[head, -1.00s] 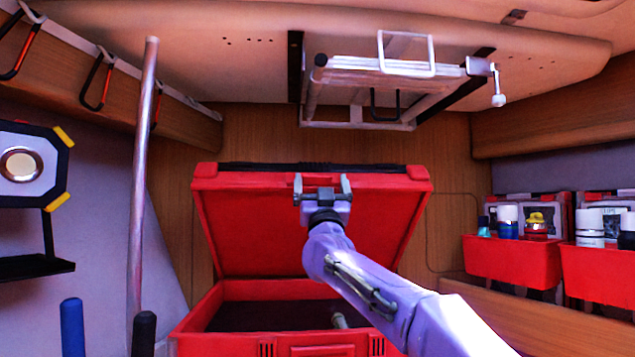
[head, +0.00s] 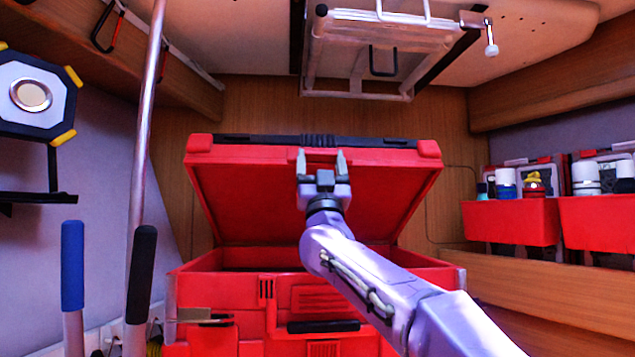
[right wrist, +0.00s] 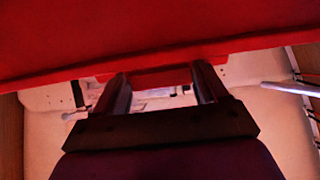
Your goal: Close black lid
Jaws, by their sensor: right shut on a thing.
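A red case (head: 390,257) stands open ahead of me in the head view. Its lid (head: 270,195) is raised and tilted, with its red inside facing me and a black strip along its upper edge. My right gripper (head: 321,160) is at the middle of the lid's free edge, shut on the lid. In the right wrist view, the red lid (right wrist: 150,40) spans the top and its edge meets the fingers (right wrist: 163,85). The case's interior is mostly hidden behind its front wall and my right arm. My left gripper is not in view.
A pale folding rack (head: 370,55) hangs overhead. A metal pole (head: 148,120) and blue (head: 72,265) and black (head: 141,275) handles stand at the left. Red bins (head: 510,222) with bottles line the right wall. A lamp (head: 35,95) is at the far left.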

